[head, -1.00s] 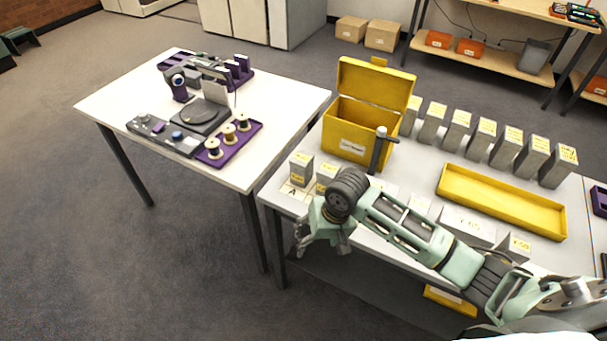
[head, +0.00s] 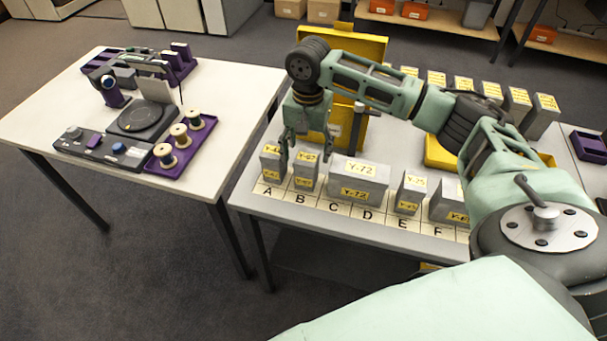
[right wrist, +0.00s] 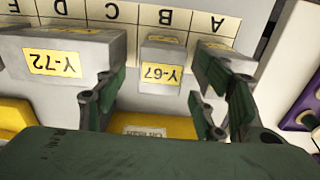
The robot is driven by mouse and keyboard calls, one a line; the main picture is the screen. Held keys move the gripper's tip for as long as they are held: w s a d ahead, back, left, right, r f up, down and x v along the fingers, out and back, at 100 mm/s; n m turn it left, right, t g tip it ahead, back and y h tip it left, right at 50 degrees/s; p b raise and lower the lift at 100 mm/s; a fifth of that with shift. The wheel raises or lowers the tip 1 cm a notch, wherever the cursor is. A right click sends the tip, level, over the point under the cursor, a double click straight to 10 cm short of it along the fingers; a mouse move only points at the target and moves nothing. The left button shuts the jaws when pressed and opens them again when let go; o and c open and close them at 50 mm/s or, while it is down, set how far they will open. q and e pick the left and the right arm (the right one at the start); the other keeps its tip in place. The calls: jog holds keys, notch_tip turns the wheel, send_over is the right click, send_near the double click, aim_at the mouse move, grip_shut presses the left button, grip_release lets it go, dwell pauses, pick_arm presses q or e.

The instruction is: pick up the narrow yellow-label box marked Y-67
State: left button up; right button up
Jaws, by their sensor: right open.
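The narrow Y-67 box (head: 306,172) is a small grey upright box with yellow labels, standing at slot B on the lettered strip. My right gripper (head: 306,142) is open, pointing down just above it, with one finger to each side. In the right wrist view, the Y-67 box (right wrist: 162,73) shows between the open fingers of my gripper (right wrist: 160,100), with nothing held. One finger overlaps the neighbouring box at A, the other overlaps the Y-72 box. I cannot tell whether the fingers touch these. My left gripper is not in view.
A narrow box (head: 271,162) at A and the wide Y-72 box (head: 357,180) stand close on either side. More boxes stand to the right, including Y-25 (head: 410,192). An open yellow box (head: 371,48) is behind my arm. A second table (head: 205,90) stands left.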

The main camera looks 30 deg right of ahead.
aim_at(307, 171)
notch_tip(307, 171, down, 8)
jog(key=shift+w+f, duration=0.1)
jog(key=shift+w, duration=0.05)
dwell(0.4)
jog(key=shift+c, duration=0.4)
jog(key=c, duration=1.4)
